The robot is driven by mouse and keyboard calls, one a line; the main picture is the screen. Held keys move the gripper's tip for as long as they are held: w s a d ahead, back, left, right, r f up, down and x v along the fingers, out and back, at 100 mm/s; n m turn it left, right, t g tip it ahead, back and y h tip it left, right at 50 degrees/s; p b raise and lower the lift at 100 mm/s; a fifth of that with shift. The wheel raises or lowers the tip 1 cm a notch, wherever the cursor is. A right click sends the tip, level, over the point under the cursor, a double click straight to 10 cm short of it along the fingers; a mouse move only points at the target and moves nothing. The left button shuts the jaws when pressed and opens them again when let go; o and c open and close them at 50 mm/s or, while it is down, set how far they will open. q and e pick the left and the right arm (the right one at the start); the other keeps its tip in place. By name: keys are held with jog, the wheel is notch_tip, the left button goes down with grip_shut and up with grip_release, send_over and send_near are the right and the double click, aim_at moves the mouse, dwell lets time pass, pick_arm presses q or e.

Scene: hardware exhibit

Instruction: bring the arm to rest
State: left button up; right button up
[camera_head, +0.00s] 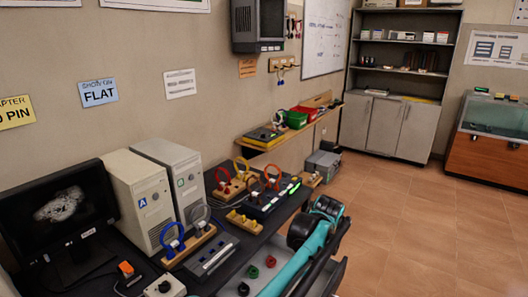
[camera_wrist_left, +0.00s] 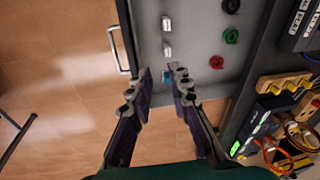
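My left gripper (camera_wrist_left: 162,76) shows in the left wrist view with its two dark fingers apart. It is over an open grey drawer (camera_wrist_left: 196,88). In the head view my teal arm (camera_head: 311,250) reaches up from the bottom edge, along the right side of the dark bench. Its gripper cannot be made out there. My right gripper is in neither view.
The drawer holds green (camera_head: 253,272), red (camera_head: 270,261) and black rings. The bench carries a monitor (camera_head: 60,212), two computer towers (camera_head: 140,195) and looped cables on wooden blocks (camera_head: 190,245). A grey box (camera_head: 322,164) stands beyond. The tiled floor (camera_head: 420,230) at right is clear.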

pick_arm(q)
jog(key=s+a+r+n+t, duration=0.1)
jog(key=s+a+r, duration=0.15)
jog(key=a, duration=0.45)
jog(key=s+a+r+n+h, duration=0.1)
jog(key=s+a+r, duration=0.15)
jog(key=a, duration=0.35)
jog(key=s+a+r+n+t, duration=0.1)
jog(key=s+a+r, duration=0.1)
jog(key=s+a, duration=0.35)
jog(key=s+a+f+n+t, duration=0.1)
jog(key=s+a+f, duration=0.2)
jog(key=s+a, duration=0.3)
jog(key=s+a+f+n+t, duration=0.1)
jog(key=s+a+f+t, duration=0.1)
jog(key=s+a, duration=0.5)
jog(key=shift+s+a+f+n, duration=0.2)
jog(key=shift+a+f+n, duration=0.1)
jog(key=shift+a+f, duration=0.45)
